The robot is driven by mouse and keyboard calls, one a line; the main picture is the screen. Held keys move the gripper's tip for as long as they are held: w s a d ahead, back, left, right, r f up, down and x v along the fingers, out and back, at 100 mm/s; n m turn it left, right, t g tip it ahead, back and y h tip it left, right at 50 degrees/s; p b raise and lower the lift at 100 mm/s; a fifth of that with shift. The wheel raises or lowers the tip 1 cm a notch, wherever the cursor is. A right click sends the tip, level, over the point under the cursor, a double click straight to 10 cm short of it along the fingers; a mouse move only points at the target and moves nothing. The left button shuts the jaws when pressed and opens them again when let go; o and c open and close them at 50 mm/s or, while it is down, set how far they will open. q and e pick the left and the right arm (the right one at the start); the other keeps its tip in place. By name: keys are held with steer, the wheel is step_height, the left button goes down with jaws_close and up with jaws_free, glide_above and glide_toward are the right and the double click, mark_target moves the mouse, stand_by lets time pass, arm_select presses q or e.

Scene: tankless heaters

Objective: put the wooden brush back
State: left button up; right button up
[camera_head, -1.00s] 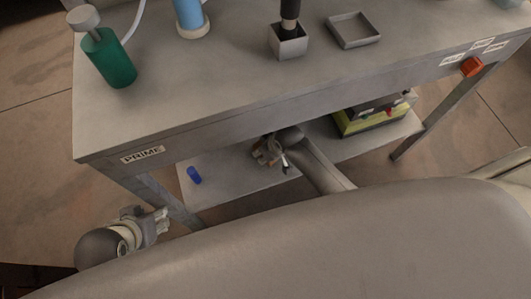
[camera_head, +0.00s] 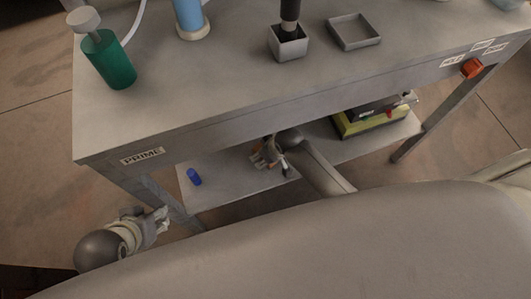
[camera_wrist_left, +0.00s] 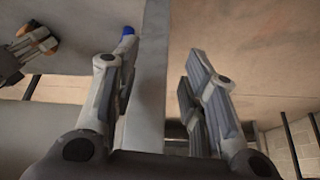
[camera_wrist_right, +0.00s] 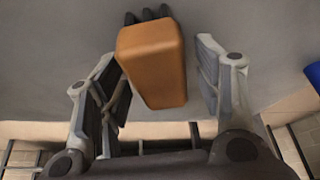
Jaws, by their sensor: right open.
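The wooden brush (camera_wrist_right: 153,62) is an orange-brown block with dark bristles at its far end. In the right wrist view it lies between the two spread fingers of my right gripper (camera_wrist_right: 157,55), with a gap at the right finger; whether the left finger touches it I cannot tell. In the head view my right gripper (camera_head: 263,158) is low at the lower shelf, and the brush is hard to make out there. My left gripper (camera_head: 160,219) is off the table's left end. In the left wrist view its fingers (camera_wrist_left: 160,45) are apart and empty.
The worktable (camera_head: 190,95) has a lower shelf (camera_head: 225,185) with a blue cylinder (camera_head: 194,176) and a yellow-green box (camera_head: 372,120). On top are a green cylinder (camera_head: 112,65), a square holder (camera_head: 288,47) with a black handle, and an empty shallow tray (camera_head: 354,43). The tabletop overhangs the shelf.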

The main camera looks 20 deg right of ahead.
steer(key=shift+p+v, duration=0.5)
steer(key=shift+v, duration=0.55)
steer(key=p+v, duration=0.1)
steer(key=v, duration=0.2)
steer(key=shift+r+p, duration=0.35)
steer(key=shift+p, duration=0.05)
steer(key=shift+s+d+r, duration=0.15)
steer(key=shift+s+r, duration=0.15)
steer(key=shift+r, duration=0.1)
steer(key=shift+s+r, duration=0.15)
steer(key=shift+r, duration=0.2)
steer(key=shift+s+r, duration=0.1)
steer(key=shift+s, duration=0.25)
arm_select(q)
steer(key=shift+s+a+f+g, duration=0.2)
steer(key=shift+s+f+g, duration=0.25)
steer(key=shift+s+f, duration=0.1)
steer(key=shift+s+a+f+g, duration=0.15)
steer(key=shift+s+f+g, duration=0.3)
steer(key=shift+s, duration=0.1)
arm_select(e)
steer(key=s+d+r+m, duration=0.1)
steer(key=s+d+r, duration=0.2)
steer(key=s, duration=0.4)
steer(key=s+d+r+m+h, duration=0.1)
steer(key=s+d+r, duration=0.2)
steer(key=s+r, duration=0.3)
steer(key=shift+s+r+m+g+h, duration=0.3)
steer(key=shift+s+m, duration=0.1)
steer(key=shift+s, duration=0.4)
